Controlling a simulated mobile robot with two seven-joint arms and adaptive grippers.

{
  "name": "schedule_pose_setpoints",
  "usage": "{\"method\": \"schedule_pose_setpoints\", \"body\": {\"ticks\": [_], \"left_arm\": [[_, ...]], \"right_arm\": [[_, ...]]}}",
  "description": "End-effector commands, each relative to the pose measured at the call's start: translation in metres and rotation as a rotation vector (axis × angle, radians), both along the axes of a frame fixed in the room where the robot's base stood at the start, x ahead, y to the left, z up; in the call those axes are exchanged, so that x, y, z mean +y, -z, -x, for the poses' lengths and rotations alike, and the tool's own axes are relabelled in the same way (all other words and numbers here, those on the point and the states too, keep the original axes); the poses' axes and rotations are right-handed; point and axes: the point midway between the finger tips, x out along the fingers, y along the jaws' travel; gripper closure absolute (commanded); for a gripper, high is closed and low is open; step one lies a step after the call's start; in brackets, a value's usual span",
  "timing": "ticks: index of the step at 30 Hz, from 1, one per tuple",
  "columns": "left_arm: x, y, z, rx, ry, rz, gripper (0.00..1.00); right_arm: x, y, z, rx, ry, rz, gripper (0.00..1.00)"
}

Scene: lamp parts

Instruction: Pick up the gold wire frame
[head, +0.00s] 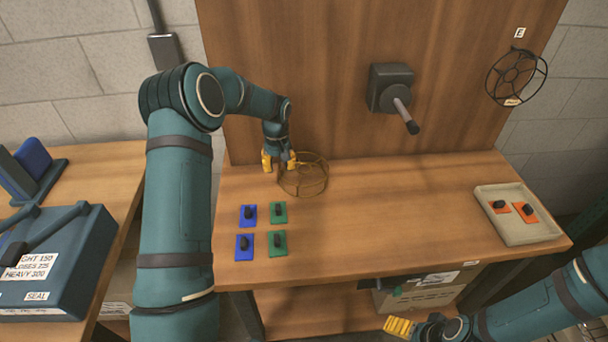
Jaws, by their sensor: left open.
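The gold wire frame (304,180) is a round, open cage of thin wire. It rests on the wooden bench near the backboard. My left gripper (279,164), with yellow fingertips, is open at the frame's upper left rim. One fingertip shows left of the frame and the other overlaps its rim; I cannot tell whether they touch. My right gripper (400,327) is low at the right, in front of the bench; its yellow fingers show, but their opening is unclear.
Blue (245,246) and green (278,243) plates with black knobs lie in front of the frame. A beige tray (508,233) with orange plates sits at right. A grey wall mount (391,88) with a rod projects from the backboard. A black wire frame (516,77) hangs upper right. The bench middle is clear.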

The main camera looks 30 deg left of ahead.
Motion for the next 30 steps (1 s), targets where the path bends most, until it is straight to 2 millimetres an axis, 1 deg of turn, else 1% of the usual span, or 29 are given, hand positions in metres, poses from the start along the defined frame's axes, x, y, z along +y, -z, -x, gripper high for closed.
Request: {"method": "schedule_pose_setpoints", "body": {"ticks": [1, 3, 6, 13, 14, 15, 17, 18, 30], "left_arm": [[0.0, 0.011, 0.0, 0.003, 0.0, 0.001, 0.62], [0.001, 0.022, 0.0, 0.004, 0.0, 0.0, 0.62], [0.001, 0.032, 0.0, 0.002, -0.001, 0.0, 0.62], [0.001, 0.034, -0.001, 0.001, -0.001, -0.001, 0.62], [0.001, 0.034, -0.001, 0.001, -0.001, -0.001, 0.59], [0.001, 0.034, -0.001, 0.001, -0.001, -0.001, 0.73], [0.001, 0.034, -0.001, 0.001, -0.001, -0.001, 0.94], [0.001, 0.034, -0.001, 0.001, -0.001, -0.001, 1.0], [0.0, 0.034, 0.0, 0.001, 0.0, 0.0, 1.0]], "right_arm": [[0.0, 0.003, 0.001, 0.002, -0.001, 0.0, 0.16], [0.0, 0.005, 0.001, 0.002, -0.002, 0.0, 0.16], [0.0, 0.006, 0.002, 0.004, -0.003, 0.0, 0.16], [0.0, 0.006, 0.002, 0.005, -0.003, -0.001, 0.16], [0.0, 0.006, 0.002, 0.005, -0.003, -0.001, 0.16], [0.0, 0.006, 0.002, 0.005, -0.003, -0.001, 0.16], [0.0, 0.006, 0.002, 0.005, -0.003, -0.001, 0.16], [0.0, 0.006, 0.002, 0.005, -0.003, -0.001, 0.16], [0.0, 0.006, 0.002, 0.004, -0.003, 0.0, 0.16]]}}
